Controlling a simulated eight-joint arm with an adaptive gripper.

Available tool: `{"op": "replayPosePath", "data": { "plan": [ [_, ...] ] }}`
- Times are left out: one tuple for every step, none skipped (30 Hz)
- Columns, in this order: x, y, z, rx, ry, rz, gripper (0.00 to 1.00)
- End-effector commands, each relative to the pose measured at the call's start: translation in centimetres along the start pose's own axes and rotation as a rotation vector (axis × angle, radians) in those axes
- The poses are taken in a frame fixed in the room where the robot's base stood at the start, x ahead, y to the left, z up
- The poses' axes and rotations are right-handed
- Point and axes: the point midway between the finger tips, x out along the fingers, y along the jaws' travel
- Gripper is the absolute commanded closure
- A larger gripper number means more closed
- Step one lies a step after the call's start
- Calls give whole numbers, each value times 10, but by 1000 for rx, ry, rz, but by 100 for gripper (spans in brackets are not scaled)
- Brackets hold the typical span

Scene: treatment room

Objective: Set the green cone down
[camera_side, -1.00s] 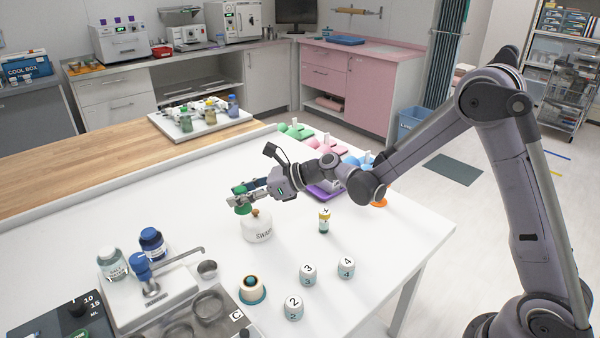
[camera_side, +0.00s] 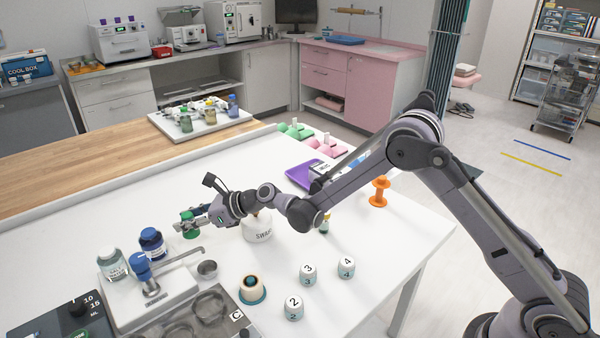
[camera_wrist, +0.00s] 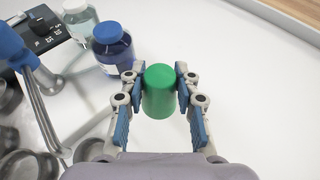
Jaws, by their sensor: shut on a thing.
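The green cone (camera_wrist: 159,92) is between the two fingers of my gripper (camera_wrist: 159,82) in the wrist view, and looks like a short green cylinder from above. My gripper is shut on it. In the side view the green cone (camera_side: 190,229) hangs under my gripper (camera_side: 188,219), close above or at the white table, right of the blue-capped bottle. I cannot tell whether its base touches the table.
A metal lever with a blue knob (camera_side: 141,267) is in front. A white swab jar (camera_side: 257,228) stands to the right. White table lies clear behind the cone.

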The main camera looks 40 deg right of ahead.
Motion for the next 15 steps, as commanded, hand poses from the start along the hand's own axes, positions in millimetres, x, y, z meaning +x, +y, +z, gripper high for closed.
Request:
{"op": "replayPosePath", "data": {
  "plan": [
    [3,2,-1,0,0,0,85],
    [4,2,-1,0,0,-1,85],
    [5,2,-3,0,0,-1,85],
    [6,2,-6,0,0,-1,85],
    [8,2,-9,0,0,-1,85],
    [10,2,-14,0,0,-1,85],
    [11,2,-18,0,0,-1,85],
    [13,2,-22,0,0,-1,85],
    [15,2,-27,0,0,-1,85],
    [16,2,-30,0,0,-1,85],
    [17,2,-33,0,0,-1,85],
    [18,2,-36,0,-1,-1,85],
    [19,2,-37,0,-1,-1,85],
    [19,2,-38,0,-1,-1,85],
    [19,2,-39,0,-1,-1,85]
  ]
}}
